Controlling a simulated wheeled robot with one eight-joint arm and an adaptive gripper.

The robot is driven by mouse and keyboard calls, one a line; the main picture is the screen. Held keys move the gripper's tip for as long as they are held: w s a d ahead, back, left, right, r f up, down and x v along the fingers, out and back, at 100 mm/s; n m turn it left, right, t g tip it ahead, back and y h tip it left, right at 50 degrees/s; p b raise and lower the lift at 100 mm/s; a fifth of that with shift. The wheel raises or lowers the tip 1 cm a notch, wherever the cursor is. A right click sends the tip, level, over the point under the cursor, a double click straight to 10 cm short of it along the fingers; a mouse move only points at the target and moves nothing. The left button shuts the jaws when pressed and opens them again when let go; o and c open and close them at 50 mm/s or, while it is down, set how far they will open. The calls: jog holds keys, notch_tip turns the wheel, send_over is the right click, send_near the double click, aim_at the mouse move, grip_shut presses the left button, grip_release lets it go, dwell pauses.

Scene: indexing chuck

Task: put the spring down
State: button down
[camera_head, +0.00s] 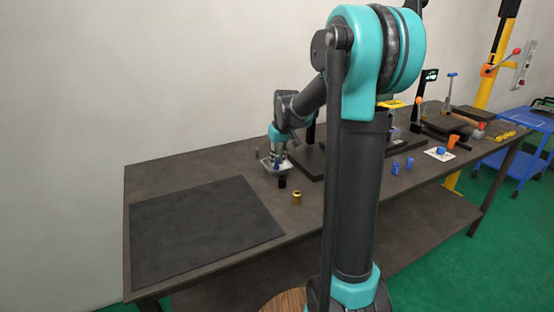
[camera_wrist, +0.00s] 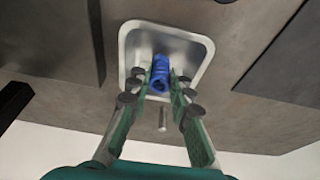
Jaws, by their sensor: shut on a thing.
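A blue spring (camera_wrist: 160,73) stands out between the fingers of my gripper (camera_wrist: 158,90) in the wrist view. The fingers are shut on its sides. Behind it is a pale metal tray (camera_wrist: 133,45) with rounded corners, and the spring lies over the tray's middle. I cannot tell whether the spring touches the tray floor. In the head view my gripper (camera_head: 275,164) is low over the same tray (camera_head: 264,165) on the dark table, and the spring is too small there to make out clearly.
A dark mat (camera_head: 200,230) covers the table's left front. A black cylinder (camera_head: 282,182) and a brass cylinder (camera_head: 297,197) stand close to the tray. A grey pin (camera_wrist: 162,118) shows near the tray. Blue cylinders (camera_head: 395,169) stand farther right, beyond my arm.

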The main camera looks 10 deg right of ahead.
jog(key=shift+f, duration=0.15)
jog(key=c, duration=1.4)
grip_release()
jog(key=shift+o, duration=0.2)
jog(key=v, duration=1.2)
jog(key=shift+s, duration=0.1)
